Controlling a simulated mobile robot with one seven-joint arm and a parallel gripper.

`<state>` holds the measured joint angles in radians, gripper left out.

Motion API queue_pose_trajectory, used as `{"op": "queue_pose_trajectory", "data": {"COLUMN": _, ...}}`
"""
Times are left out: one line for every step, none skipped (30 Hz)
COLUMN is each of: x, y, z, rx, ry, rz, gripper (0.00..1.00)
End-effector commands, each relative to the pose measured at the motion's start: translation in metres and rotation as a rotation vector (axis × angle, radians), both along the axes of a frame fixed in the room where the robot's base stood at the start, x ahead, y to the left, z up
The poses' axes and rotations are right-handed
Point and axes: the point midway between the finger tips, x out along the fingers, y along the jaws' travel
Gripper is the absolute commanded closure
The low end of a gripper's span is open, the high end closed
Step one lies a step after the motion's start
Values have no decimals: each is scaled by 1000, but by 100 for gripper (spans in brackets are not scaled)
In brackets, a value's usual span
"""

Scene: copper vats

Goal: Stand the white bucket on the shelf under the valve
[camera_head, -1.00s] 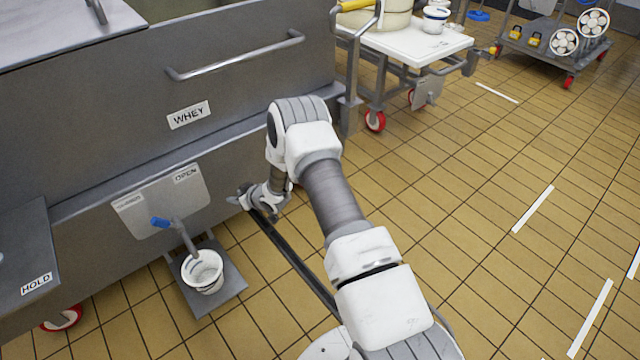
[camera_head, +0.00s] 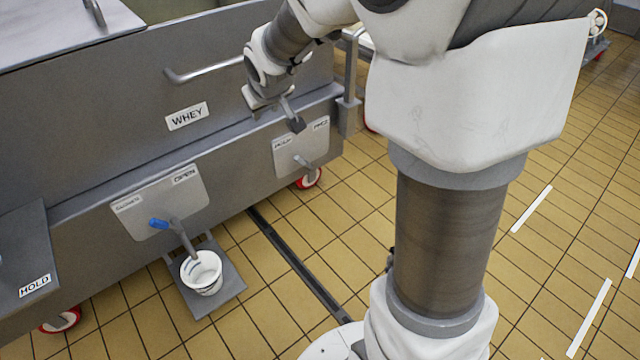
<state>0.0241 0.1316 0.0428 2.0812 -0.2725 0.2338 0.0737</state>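The white bucket (camera_head: 203,277) stands upright on the grey shelf (camera_head: 229,291) low at the vat's side. The blue-handled valve (camera_head: 160,223) is on the plate above it, and its spout (camera_head: 186,242) comes down to the bucket's rim. My gripper (camera_head: 294,116) is up and to the right of the bucket, in front of the vat wall to the right of the WHEY label. It is well apart from the bucket and nothing shows in it. Its fingers are too small and angled to tell whether they are open.
The steel vat (camera_head: 120,90) fills the left side. A second label plate with a small lever (camera_head: 302,160) is on it below my gripper. A floor drain (camera_head: 300,265) crosses the tiles. My arm hides much of the right.

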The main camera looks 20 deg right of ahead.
Motion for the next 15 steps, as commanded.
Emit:
{"op": "queue_pose_trajectory", "data": {"x": -18, "y": -2, "z": 15, "rx": 2, "ry": 4, "rz": -17, "gripper": 62}}
{"op": "queue_pose_trajectory", "data": {"x": -29, "y": -3, "z": 21, "rx": 3, "ry": 10, "rz": -26, "gripper": 62}}
{"op": "queue_pose_trajectory", "data": {"x": -44, "y": -5, "z": 29, "rx": 7, "ry": 21, "rz": -39, "gripper": 62}}
{"op": "queue_pose_trajectory", "data": {"x": -55, "y": -6, "z": 34, "rx": 9, "ry": 28, "rz": -47, "gripper": 62}}
{"op": "queue_pose_trajectory", "data": {"x": -67, "y": -6, "z": 39, "rx": 13, "ry": 35, "rz": -56, "gripper": 62}}
{"op": "queue_pose_trajectory", "data": {"x": -82, "y": -7, "z": 44, "rx": 18, "ry": 47, "rz": -67, "gripper": 62}}
{"op": "queue_pose_trajectory", "data": {"x": -94, "y": -7, "z": 49, "rx": 22, "ry": 55, "rz": -74, "gripper": 62}}
{"op": "queue_pose_trajectory", "data": {"x": -106, "y": -8, "z": 52, "rx": 27, "ry": 62, "rz": -82, "gripper": 62}}
{"op": "queue_pose_trajectory", "data": {"x": -121, "y": -8, "z": 56, "rx": 34, "ry": 73, "rz": -91, "gripper": 62}}
{"op": "queue_pose_trajectory", "data": {"x": -133, "y": -8, "z": 59, "rx": 40, "ry": 81, "rz": -97, "gripper": 62}}
{"op": "queue_pose_trajectory", "data": {"x": -145, "y": -7, "z": 61, "rx": 47, "ry": 90, "rz": -104, "gripper": 62}}
{"op": "queue_pose_trajectory", "data": {"x": -161, "y": -7, "z": 64, "rx": 54, "ry": 101, "rz": -111, "gripper": 62}}
{"op": "queue_pose_trajectory", "data": {"x": -173, "y": -7, "z": 65, "rx": 60, "ry": 109, "rz": -117, "gripper": 62}}
{"op": "queue_pose_trajectory", "data": {"x": -185, "y": -6, "z": 66, "rx": 68, "ry": 116, "rz": -122, "gripper": 62}}
{"op": "queue_pose_trajectory", "data": {"x": -200, "y": -6, "z": 67, "rx": 77, "ry": 127, "rz": -129, "gripper": 62}}
